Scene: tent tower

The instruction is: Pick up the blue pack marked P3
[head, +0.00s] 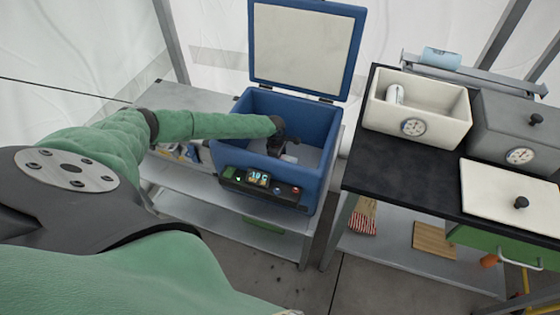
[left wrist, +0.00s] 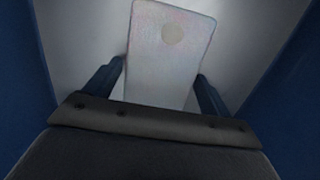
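My left gripper (head: 282,143) reaches down into an open blue cool box (head: 232,150). In the left wrist view the two fingers (left wrist: 161,76) stand wide apart on either side of a pale, whitish flat pack (left wrist: 165,60) with a round light spot. Whether they touch its edges is unclear, and no P3 mark is readable. A small pale bit of the pack (head: 290,158) shows below the gripper in the head view. A light blue pack (head: 441,58) lies on the rail at the back right; its mark is unreadable. My right gripper is not in view.
The box's lid (head: 305,45) is raised at the back; its front display reads about 10 C. On the black table (head: 400,165) stand an open cream bin (head: 448,122) holding a white roll (head: 395,94), a grey lidded bin (head: 500,135) and a cream lid (head: 500,195).

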